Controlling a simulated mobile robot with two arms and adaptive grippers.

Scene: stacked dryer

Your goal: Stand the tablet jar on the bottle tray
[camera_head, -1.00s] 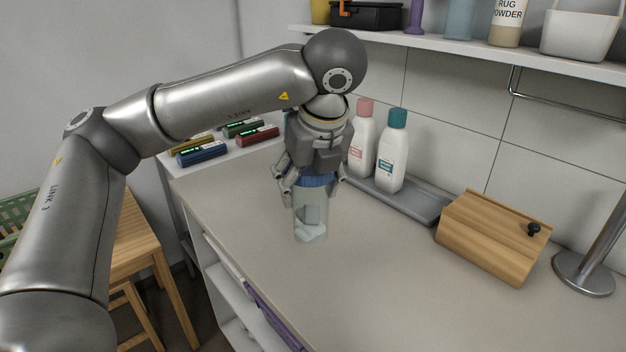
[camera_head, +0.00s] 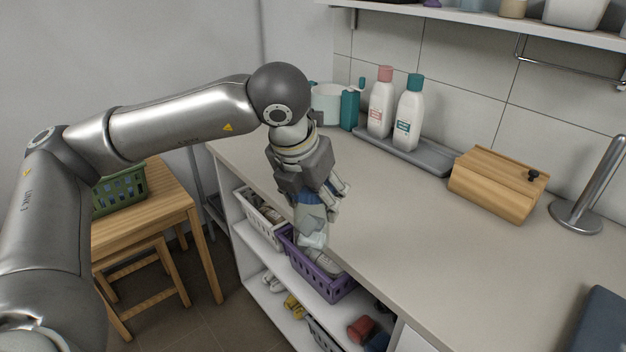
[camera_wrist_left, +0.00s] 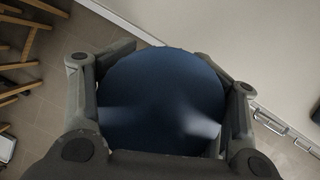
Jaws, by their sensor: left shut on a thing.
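The tablet jar (camera_head: 312,222) is a clear jar with a blue lid and pale tablets inside. My left gripper (camera_head: 322,202) is shut on it near the lid and holds it tilted by the counter's front edge, in front of the open shelves in the head view. In the left wrist view the round blue lid (camera_wrist_left: 160,95) fills the space between the fingers. The bottle tray (camera_head: 432,158) is a long grey tray at the back of the counter against the tiles. A pink-capped bottle (camera_head: 381,108) and a teal-capped bottle (camera_head: 408,120) stand on its left part; its right end is bare.
A wooden box (camera_head: 492,185) with a black knob stands right of the tray, then a metal stand (camera_head: 577,216). A white pot (camera_head: 327,104) and a teal container (camera_head: 349,110) are left of it. A purple basket (camera_head: 327,281) sits below the counter. The counter's middle is clear.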

